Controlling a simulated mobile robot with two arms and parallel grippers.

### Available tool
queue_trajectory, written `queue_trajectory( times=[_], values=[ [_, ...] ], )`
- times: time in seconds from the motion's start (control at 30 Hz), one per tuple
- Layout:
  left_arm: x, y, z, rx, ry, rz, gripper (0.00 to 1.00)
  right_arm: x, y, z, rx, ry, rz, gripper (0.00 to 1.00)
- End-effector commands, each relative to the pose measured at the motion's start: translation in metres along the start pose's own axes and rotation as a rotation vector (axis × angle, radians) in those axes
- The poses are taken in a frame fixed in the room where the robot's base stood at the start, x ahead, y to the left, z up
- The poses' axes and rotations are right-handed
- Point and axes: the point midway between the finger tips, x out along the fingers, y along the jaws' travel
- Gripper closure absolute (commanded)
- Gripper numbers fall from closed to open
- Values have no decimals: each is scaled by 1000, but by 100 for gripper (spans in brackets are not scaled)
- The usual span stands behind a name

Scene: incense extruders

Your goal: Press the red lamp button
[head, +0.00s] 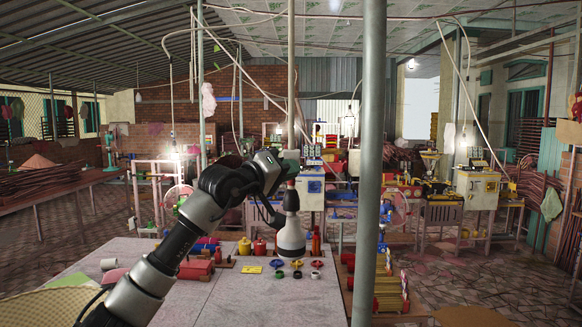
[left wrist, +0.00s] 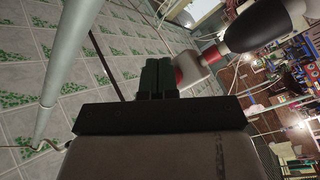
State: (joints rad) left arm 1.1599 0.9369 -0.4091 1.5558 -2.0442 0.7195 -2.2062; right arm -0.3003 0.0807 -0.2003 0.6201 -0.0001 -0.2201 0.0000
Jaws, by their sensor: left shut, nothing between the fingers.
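A lamp with a black body and white shade (head: 291,232) hangs at the middle of the head view. A red part (head: 291,184) sits at its top, under a pale block (head: 291,155). In the left wrist view, the lamp's black body (left wrist: 258,30) is at upper right, with the red part (left wrist: 209,55) by the pale block (left wrist: 194,70). A small red patch (left wrist: 180,78) shows on the block's near side, beside my fingertips. My left gripper (left wrist: 158,62) is shut and empty, right by the block. I cannot tell whether it touches. My right gripper is not in view.
A grey post (head: 369,160) stands right of the lamp, and a thin pole (head: 291,70) is above it. The table (head: 230,300) below holds red and yellow items and small coloured rings. Machines (head: 475,190) stand at the right.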

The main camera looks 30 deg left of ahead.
Motion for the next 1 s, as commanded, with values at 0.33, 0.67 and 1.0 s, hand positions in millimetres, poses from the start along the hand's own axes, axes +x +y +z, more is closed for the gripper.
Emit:
queue_trajectory(
  times=[0.33, 0.67, 1.0],
  values=[
    [-8, 4, 7, 3, -1, 1, 100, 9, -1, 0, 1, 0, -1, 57],
    [-31, 21, 24, 3, -1, 1, 100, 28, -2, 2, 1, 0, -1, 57],
    [-42, 31, 31, 0, -1, -1, 100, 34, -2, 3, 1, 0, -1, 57]
  ],
)
